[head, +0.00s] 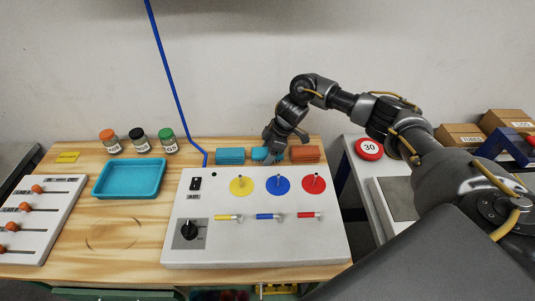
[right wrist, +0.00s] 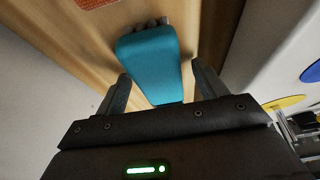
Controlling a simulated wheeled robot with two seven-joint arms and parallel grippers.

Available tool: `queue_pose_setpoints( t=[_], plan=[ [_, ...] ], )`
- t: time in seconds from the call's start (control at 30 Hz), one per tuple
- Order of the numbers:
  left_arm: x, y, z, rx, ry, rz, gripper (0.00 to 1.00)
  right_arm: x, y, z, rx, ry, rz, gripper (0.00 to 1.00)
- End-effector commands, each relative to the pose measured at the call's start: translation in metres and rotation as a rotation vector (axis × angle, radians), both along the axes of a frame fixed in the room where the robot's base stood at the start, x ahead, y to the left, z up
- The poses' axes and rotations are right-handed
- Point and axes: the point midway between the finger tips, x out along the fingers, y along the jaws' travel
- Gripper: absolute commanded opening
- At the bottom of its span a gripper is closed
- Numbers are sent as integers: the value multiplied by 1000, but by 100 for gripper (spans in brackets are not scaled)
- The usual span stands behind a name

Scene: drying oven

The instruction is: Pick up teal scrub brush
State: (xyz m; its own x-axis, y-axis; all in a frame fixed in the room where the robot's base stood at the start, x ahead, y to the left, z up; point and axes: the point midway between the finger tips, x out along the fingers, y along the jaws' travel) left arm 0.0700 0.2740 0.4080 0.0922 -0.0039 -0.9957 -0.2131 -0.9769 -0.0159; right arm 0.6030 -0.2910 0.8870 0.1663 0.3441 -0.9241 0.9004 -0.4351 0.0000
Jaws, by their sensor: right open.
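A teal scrub brush (right wrist: 150,58) lies on the wooden bench between the two spread fingers of my right gripper (right wrist: 162,88) in the right wrist view. Its grey end points away from the gripper. My right gripper (head: 272,156) is open and low over the back of the bench in the head view. There the brush (head: 259,153) is partly hidden by the gripper. I cannot tell whether the fingers touch it. My left gripper is not in view.
Another teal block (head: 230,156) is to the left and an orange one (head: 304,153) to the right. The white control panel (head: 255,250) with coloured discs stands just in front. A teal tray (head: 129,194) and several jars (head: 138,140) are farther left. The wall is close behind.

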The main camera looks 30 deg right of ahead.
Motion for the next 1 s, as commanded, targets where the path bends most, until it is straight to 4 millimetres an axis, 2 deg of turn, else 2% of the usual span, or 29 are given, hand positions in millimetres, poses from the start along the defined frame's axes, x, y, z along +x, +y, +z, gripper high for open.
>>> queue_pose_setpoints(
  t=[0.87,1.0],
  plan=[
    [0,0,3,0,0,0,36,0,0,-5,0,0,0,71],
    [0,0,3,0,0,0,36,0,0,-5,0,0,0,54]
  ],
)
